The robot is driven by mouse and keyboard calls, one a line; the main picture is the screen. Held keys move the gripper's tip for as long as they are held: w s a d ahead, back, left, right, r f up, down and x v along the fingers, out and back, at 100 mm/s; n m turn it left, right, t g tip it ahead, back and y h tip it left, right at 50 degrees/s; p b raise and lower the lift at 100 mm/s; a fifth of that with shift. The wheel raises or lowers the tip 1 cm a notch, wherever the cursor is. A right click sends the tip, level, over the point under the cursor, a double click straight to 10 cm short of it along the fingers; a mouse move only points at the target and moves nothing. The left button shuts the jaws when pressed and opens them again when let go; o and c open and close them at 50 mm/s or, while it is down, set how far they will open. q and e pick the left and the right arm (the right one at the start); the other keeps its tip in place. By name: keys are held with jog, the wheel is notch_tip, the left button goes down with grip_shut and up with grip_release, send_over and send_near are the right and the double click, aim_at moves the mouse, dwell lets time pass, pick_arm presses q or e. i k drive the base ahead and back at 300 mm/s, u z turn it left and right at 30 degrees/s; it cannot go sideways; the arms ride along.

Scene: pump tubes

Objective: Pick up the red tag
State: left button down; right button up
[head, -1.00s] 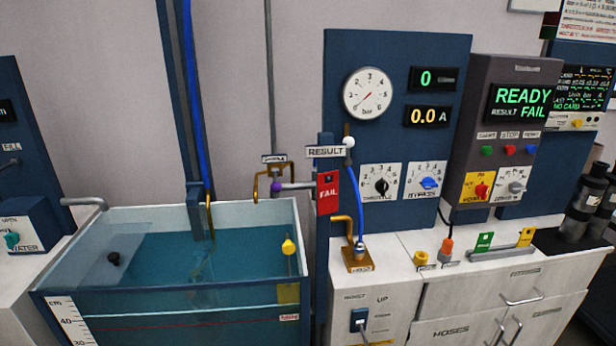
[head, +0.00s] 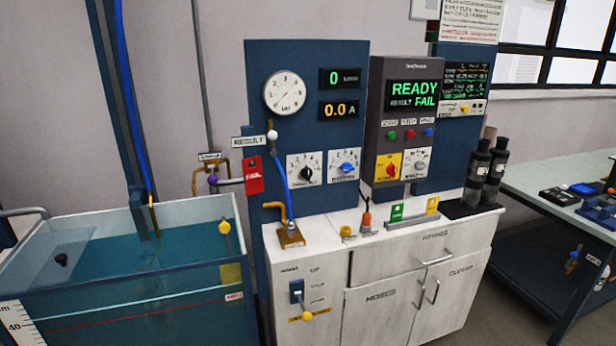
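A red tag (head: 253,174) hangs upright below the RESULT sign (head: 249,141), at the left edge of the blue gauge panel (head: 327,200). It read FAIL in the earlier picture; its lettering is small now. A green tag (head: 397,213) and a yellow tag (head: 432,205) stand in a grey holder (head: 412,221) on the white cabinet top. The holder's space left of the green tag shows no tag. Neither of my grippers is in view.
A water tank (head: 130,273) stands at the left. The white cabinet (head: 385,290) carries a brass fitting (head: 290,237), an orange-capped plug (head: 366,219) and dark bottles (head: 487,170). A grey-green table (head: 560,185) stands at the right, with floor between it and the cabinet.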

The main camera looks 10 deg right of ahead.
aim_at(253, 176)
jog(key=z, duration=0.5)
jog(key=i, duration=0.85)
jog(key=u, duration=1.25)
